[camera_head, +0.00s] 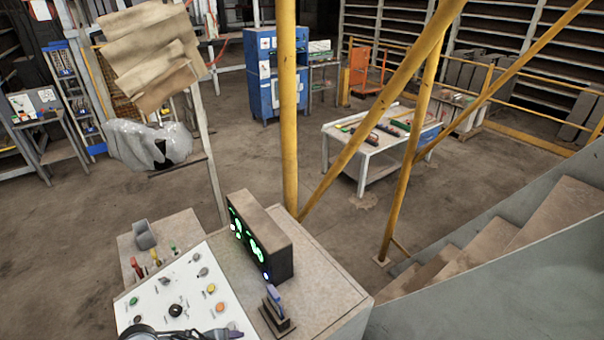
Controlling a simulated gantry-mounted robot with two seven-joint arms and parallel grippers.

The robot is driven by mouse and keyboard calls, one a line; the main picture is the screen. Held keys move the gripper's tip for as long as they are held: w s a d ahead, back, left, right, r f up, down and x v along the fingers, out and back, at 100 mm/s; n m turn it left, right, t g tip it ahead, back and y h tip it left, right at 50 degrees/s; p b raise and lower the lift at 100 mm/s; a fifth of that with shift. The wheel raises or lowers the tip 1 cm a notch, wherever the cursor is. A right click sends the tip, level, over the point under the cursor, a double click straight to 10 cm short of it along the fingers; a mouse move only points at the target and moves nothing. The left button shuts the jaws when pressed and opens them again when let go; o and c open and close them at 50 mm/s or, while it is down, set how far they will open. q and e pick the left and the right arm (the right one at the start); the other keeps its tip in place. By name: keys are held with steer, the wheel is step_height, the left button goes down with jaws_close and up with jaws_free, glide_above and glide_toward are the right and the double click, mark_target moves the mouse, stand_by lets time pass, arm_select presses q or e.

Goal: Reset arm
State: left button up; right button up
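A control console (196,278) stands at the bottom centre, with a sloped white panel of coloured buttons and knobs. A dark display box (262,240) with green lit graphics stands on its top. A small lever switch (274,308) with a purple-blue handle is in front of the box. A dark and grey rounded shape (178,334) cuts into the bottom edge over the panel. It may be part of my arm, but I cannot tell which. No gripper fingers are clearly visible.
Yellow posts and rails (288,110) rise behind the console. Stairs (480,245) are at the right. A white table with tools (374,162), a blue cabinet (262,98) and an orange cart (361,77) stand farther back. Open floor (240,150) lies between.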

arm_select(q)
steer(key=shift+n+t, duration=0.7)
steer(key=shift+t, duration=0.2)
steer(key=s+d, duration=0.1)
steer(key=d, duration=0.3)
steer(key=s+d, duration=0.1)
steer(key=d, duration=0.1)
steer(key=shift+s+r, duration=0.35)
steer(key=s+n, duration=0.1)
steer(key=s+r+n+t, duration=0.1)
steer(key=s+n, duration=0.1)
steer(key=shift+d+r, duration=0.3)
steer(key=shift+r, duration=0.05)
steer(key=s+a+n+g+y, duration=0.3)
steer(key=s+a+n, duration=0.6)
steer(key=s, duration=0.8)
steer(key=a+y, duration=0.1)
steer(key=a, duration=0.2)
steer(key=shift+f+g, duration=0.35)
steer(key=shift+g, duration=0.05)
steer(key=shift+d, duration=0.1)
steer(key=shift+c, duration=0.3)
